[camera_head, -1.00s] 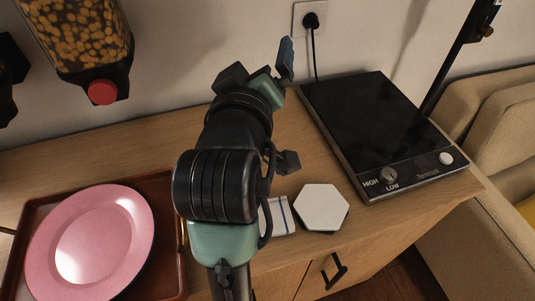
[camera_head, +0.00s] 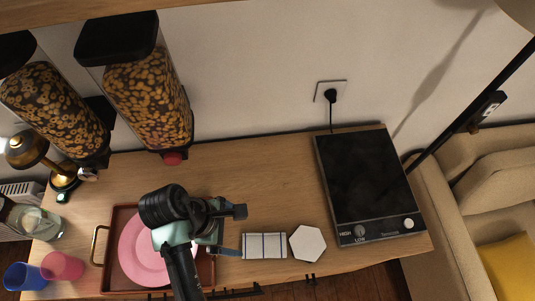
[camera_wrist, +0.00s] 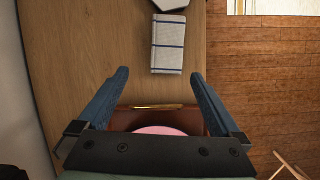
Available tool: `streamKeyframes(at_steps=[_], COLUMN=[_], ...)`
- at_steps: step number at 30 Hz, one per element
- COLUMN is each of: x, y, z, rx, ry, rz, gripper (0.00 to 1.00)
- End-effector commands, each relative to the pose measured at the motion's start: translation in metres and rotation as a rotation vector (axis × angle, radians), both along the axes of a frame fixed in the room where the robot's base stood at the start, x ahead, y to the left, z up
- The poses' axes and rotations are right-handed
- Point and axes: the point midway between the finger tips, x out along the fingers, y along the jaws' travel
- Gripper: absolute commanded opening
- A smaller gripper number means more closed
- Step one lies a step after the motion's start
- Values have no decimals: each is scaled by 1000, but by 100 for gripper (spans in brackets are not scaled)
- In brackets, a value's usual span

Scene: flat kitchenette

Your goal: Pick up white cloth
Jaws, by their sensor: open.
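The white cloth (camera_head: 264,246) with dark blue stripes lies flat on the wooden counter, between the tray and a white hexagonal piece. It also shows in the wrist view (camera_wrist: 168,44), ahead of the fingertips. My gripper (camera_head: 236,232) is open and empty, just left of the cloth and over the right end of the tray in the head view. In the wrist view its two blue fingers (camera_wrist: 160,74) are spread wide, with the cloth beyond them and not between them.
A pink plate (camera_head: 143,262) sits on the brown tray (camera_head: 114,277). The white hexagonal piece (camera_head: 308,243) lies right of the cloth. A black hot plate (camera_head: 368,182) stands further right. Cereal dispensers (camera_head: 150,105) stand at the back left. The counter behind the cloth is clear.

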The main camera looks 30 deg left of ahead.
Motion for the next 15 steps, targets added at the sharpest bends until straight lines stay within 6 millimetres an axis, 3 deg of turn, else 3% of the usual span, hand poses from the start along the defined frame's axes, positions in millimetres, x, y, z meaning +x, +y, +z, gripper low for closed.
streamKeyframes(at_steps=[1, 5, 15], x=[-6, -12, -1], y=[-3, -9, -29], z=[6, -2, -58], rx=[-22, -49, -46], ry=[20, 46, 44], rz=[16, 33, 31], gripper=[100, 100, 100])
